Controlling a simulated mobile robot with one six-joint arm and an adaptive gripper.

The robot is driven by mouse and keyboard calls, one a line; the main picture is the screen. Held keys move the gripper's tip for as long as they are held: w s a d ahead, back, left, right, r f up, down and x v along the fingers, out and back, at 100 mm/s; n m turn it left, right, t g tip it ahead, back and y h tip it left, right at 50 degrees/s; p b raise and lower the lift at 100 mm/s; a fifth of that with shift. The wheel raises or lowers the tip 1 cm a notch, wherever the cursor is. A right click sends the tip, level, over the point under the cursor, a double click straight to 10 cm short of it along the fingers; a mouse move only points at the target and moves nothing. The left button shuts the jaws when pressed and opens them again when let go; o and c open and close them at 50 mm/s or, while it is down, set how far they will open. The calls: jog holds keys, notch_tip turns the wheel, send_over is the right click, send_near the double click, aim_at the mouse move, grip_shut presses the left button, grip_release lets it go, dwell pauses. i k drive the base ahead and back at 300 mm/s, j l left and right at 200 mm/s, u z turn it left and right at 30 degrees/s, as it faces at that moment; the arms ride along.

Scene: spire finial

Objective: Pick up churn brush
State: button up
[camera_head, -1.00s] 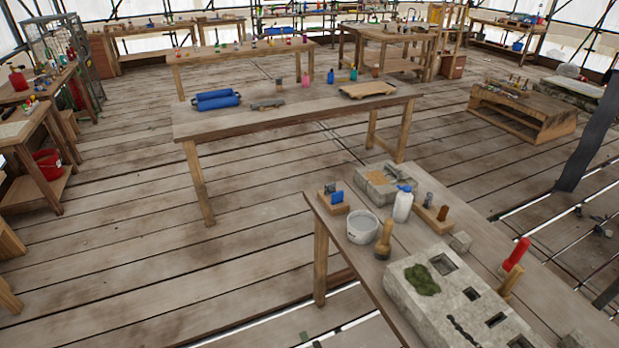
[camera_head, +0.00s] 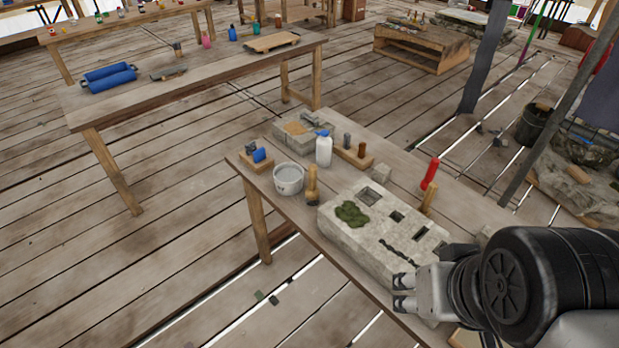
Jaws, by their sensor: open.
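A brush-like tool with a tan wooden handle and a dark lower end, likely the churn brush (camera_head: 312,182), stands upright on the near workbench (camera_head: 300,228). It is just right of a grey bucket (camera_head: 288,180) and left of the stone block's mossy end. My gripper (camera_head: 403,292) is open and empty at the lower right, its fingers pointing left. It is beside the near side of the stone block, right of and nearer to me than the brush, and well apart from it. Whether it touches the block cannot be told.
A long stone block (camera_head: 350,238) with square holes and green moss lies on the near bench. Behind the brush are a white bottle (camera_head: 323,152), a small block with a blue piece (camera_head: 258,155) and a wooden holder (camera_head: 355,155). A red-handled tool (camera_head: 430,173) stands farther right.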

aim_at(312, 192)
jog(key=i+j+z, duration=0.4)
jog(key=i+j, duration=0.15)
jog(key=j, duration=0.2)
jog(key=i+j+z, duration=0.2)
jog(key=j, duration=0.2)
jog(key=i+j+z, duration=0.2)
jog(key=j, duration=0.25)
